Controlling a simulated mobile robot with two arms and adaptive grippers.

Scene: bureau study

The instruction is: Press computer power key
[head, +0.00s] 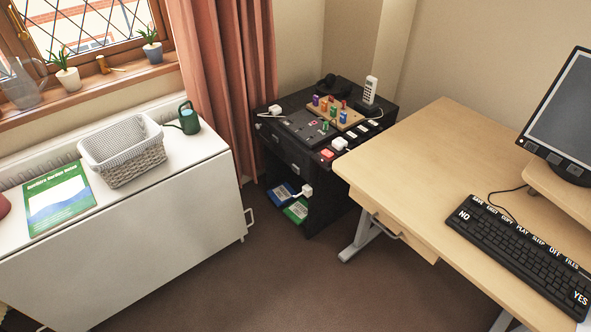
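A black keyboard (522,250) lies on the wooden desk (440,170) at the right. White labels run along its back edge, among them SAVE, EDIT, COPY, PLAY, OFF and FILES. NO is at its left end and YES at its right front corner. A dark monitor (572,110) stands behind it on a raised wooden shelf, cut off by the right edge. A few small light buttons (554,158) sit on its lower frame. I cannot tell which key is the power key. Neither of my grippers is in view.
A black cabinet (310,190) in the corner holds a panel, coloured pegs and a white phone (370,90). A white cabinet (130,240) at left bears a basket (122,150), a green book (57,200) and a green watering can (188,118). Brown floor (270,280) is clear between.

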